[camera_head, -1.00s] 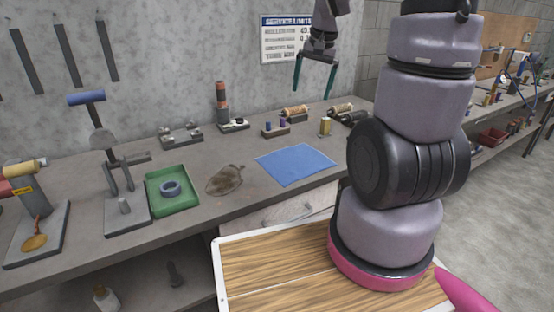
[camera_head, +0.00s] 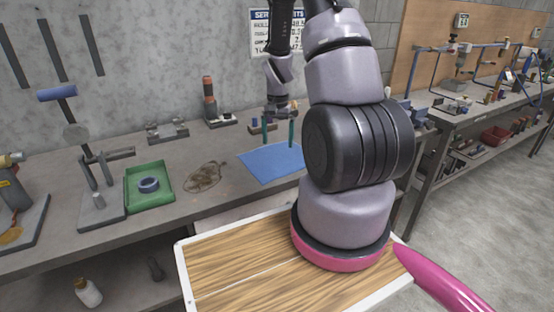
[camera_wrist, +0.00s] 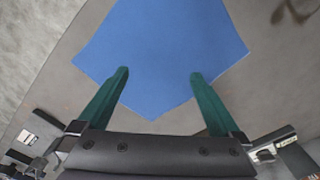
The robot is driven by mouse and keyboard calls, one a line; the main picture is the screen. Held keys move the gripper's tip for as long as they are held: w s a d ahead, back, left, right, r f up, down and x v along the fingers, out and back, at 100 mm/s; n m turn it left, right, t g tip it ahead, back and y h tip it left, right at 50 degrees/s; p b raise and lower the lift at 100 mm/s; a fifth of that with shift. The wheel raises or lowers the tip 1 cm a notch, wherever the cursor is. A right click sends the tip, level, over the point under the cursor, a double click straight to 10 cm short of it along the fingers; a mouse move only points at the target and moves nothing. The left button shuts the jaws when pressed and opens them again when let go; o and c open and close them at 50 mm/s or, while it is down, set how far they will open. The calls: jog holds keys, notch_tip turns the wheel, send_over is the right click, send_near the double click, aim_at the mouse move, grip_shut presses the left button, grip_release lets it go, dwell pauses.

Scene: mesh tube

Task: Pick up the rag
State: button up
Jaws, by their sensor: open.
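The rag (camera_head: 268,163) appears to be the flat blue cloth on the grey workbench, partly hidden behind my arm at its right in the head view. It fills the upper middle of the wrist view (camera_wrist: 160,40). My gripper (camera_head: 278,142) is over the far part of the rag, pointing down, with its two green fingers apart. In the wrist view the open fingers (camera_wrist: 159,76) lie over the rag's near part, with nothing between them but the cloth below. I cannot tell the exact height of the tips above it.
Small parts and a cylinder tool (camera_head: 209,97) stand along the back wall. Bare bench lies around the rag.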

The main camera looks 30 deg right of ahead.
jog(key=shift+f, duration=2.65)
jog(key=shift+c, duration=0.2)
jog(key=shift+s, duration=0.15)
grip_shut()
notch_tip(320, 180, up, 12)
notch_tip(320, 180, up, 9)
send_over(278, 159)
jog(key=shift+w+d, duration=0.1)
jog(key=shift+w, duration=0.1)
